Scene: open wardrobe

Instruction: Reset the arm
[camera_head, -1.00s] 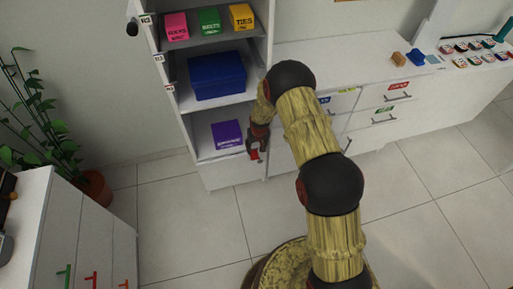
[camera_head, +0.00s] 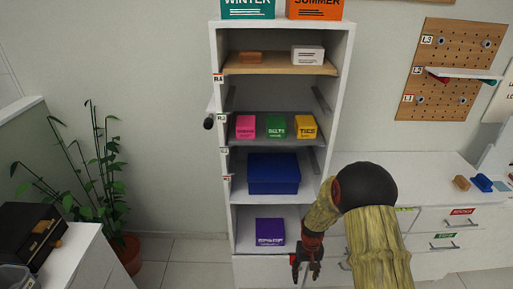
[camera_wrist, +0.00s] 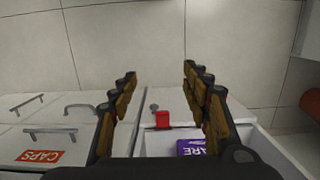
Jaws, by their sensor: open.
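My gripper (camera_head: 306,274) hangs at the lower right front of the open wardrobe (camera_head: 223,160), beside the bottom compartment that holds a purple box (camera_head: 270,231). In the wrist view my gripper (camera_wrist: 158,90) is open, with its fingers spread apart and nothing between the tips. A small red piece (camera_wrist: 162,119) shows beyond the fingers near the cabinet's edge. The purple box (camera_wrist: 192,147) is partly hidden by the right finger.
Wardrobe shelves hold a blue box (camera_head: 273,174), pink (camera_head: 245,126), green (camera_head: 276,126) and yellow (camera_head: 306,127) boxes. A drawer counter (camera_head: 440,190) stands at right. A plant (camera_head: 95,180) and a cabinet (camera_head: 75,262) are at left. Floor between is clear.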

